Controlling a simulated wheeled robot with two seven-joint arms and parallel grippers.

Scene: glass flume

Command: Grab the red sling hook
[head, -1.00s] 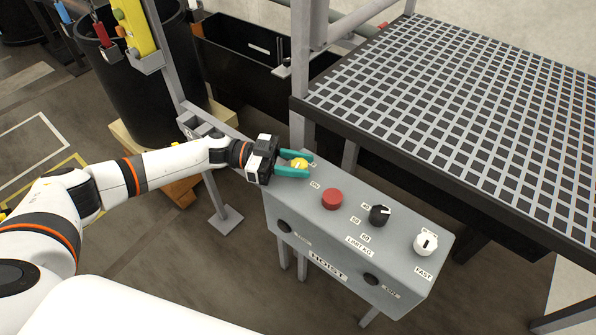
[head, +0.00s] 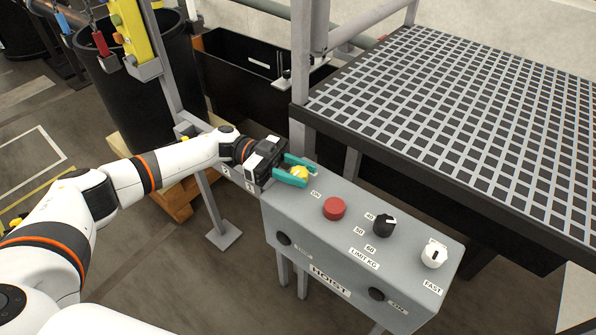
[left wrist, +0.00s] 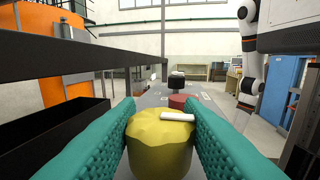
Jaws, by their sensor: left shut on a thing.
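My left gripper (head: 294,171) is at the near left end of the grey hoist panel. Its teal fingers are shut on a yellow knob (head: 300,173), one on each side. In the left wrist view, the knob (left wrist: 160,148) fills the gap between the fingers, and a white pointer bar (left wrist: 177,116) lies across its top. A small red piece (head: 101,45) hangs at upper left, well away from the gripper. It may be the red sling hook, but it is too small to be sure. My right gripper is out of view.
The panel (head: 360,264) also carries a red button (head: 334,208), a black knob (head: 385,225) and a white knob (head: 433,255). A grated platform (head: 470,120) stands behind. A black drum (head: 150,75) and a yellow pendant (head: 131,32) are at upper left.

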